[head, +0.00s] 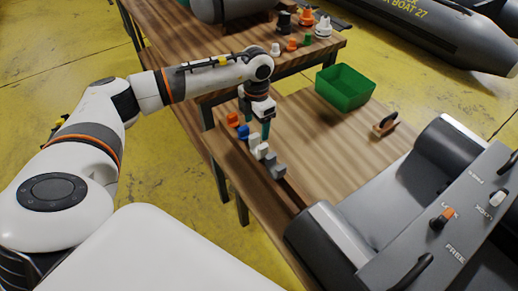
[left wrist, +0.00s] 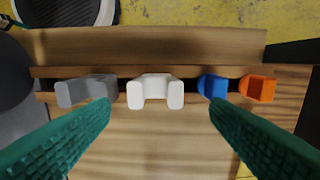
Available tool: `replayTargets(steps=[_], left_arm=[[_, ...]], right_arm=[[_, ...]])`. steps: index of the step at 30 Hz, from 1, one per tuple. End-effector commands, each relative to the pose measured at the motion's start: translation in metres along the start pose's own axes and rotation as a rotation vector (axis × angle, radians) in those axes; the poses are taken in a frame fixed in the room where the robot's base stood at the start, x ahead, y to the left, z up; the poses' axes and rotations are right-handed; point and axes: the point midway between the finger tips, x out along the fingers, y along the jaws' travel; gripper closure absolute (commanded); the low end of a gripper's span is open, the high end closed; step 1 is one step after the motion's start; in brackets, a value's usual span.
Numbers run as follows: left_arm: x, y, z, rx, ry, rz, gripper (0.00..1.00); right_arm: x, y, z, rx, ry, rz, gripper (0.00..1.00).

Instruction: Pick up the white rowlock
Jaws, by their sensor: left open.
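The white rowlock (head: 259,148) stands in a slotted wooden rail along the left edge of the wooden table. It also shows in the left wrist view (left wrist: 155,92), between a grey rowlock (left wrist: 87,91) and a blue one (left wrist: 212,86); an orange one (left wrist: 257,88) is beyond the blue. My left gripper (head: 257,124) is above the rail close to the white rowlock. Its green fingers (left wrist: 158,112) are spread wide and empty, with the white rowlock seen ahead between them, apart from both. My right gripper is not in view.
A green bin (head: 345,88) and a small dark-handled piece (head: 385,123) stand on the table (head: 325,140). A grey inflatable with a knobbed panel (head: 440,235) fills the lower right. A back table (head: 190,35) holds several small fittings. The table's middle is clear.

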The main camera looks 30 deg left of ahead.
Motion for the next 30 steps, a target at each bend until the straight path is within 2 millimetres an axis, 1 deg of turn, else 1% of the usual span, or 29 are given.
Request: replayTargets(steps=[1, 3, 6, 13, 18, 21, 24, 30], left_arm=[[0.011, 0.001, 0.001, 0.000, -0.003, 0.002, 0.29], [0.023, 0.001, 0.000, 0.000, -0.003, 0.003, 0.29], [0.037, 0.002, 0.000, 0.002, -0.001, 0.004, 0.29], [0.054, 0.003, -0.001, 0.002, 0.000, 0.005, 0.29], [0.080, 0.006, -0.003, 0.002, 0.000, 0.005, 0.29], [0.092, 0.006, -0.003, 0.001, 0.002, 0.005, 0.29], [0.098, 0.006, -0.003, 0.003, 0.002, 0.006, 0.29], [0.099, 0.006, -0.003, 0.003, 0.003, 0.005, 0.29]], right_arm=[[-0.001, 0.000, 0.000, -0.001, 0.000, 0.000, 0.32], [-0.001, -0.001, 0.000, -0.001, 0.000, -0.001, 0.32], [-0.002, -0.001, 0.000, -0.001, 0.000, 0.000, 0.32], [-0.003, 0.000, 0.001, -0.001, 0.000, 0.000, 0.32], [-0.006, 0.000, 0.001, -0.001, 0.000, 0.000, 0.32], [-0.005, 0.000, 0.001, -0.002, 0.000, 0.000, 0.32], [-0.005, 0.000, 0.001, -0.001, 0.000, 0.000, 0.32], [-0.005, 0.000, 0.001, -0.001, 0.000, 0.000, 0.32]])
